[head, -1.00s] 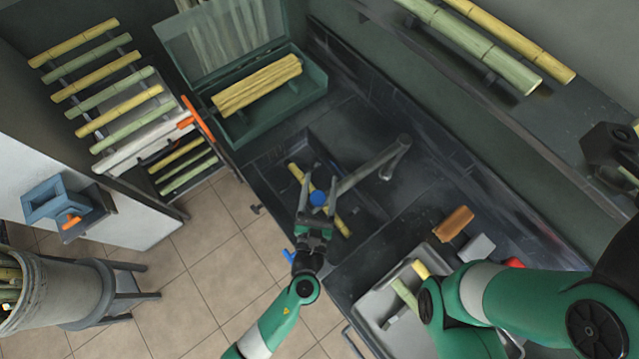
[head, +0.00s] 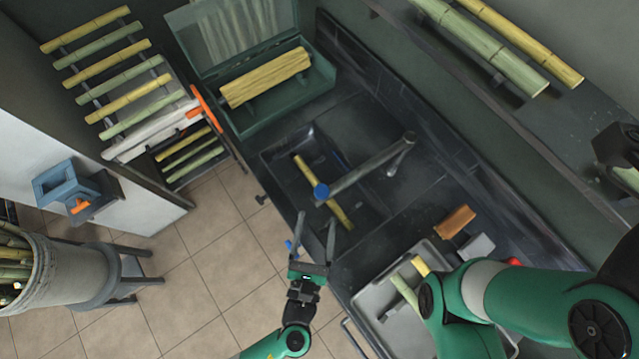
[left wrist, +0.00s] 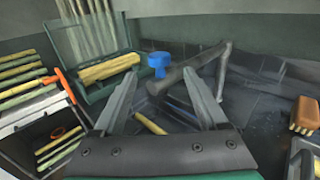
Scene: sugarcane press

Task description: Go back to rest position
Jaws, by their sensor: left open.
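My left gripper (head: 315,229) is open and empty in the head view, low of the sink and over the counter's front edge. Its two fingers also show spread in the left wrist view (left wrist: 160,92). The faucet (head: 370,168) with a blue knob (head: 321,191) stands just beyond the fingers, apart from them. A yellow cane piece (head: 335,205) lies in the sink under the faucet. My right arm comes in at the lower right over a grey tray; its gripper is not visible.
A green box (head: 328,78) with an open lid holds yellow canes (head: 265,77). A cane rack (head: 108,157) stands at the left. A grey tray (head: 372,290) and an orange brush (head: 455,221) are at the lower right.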

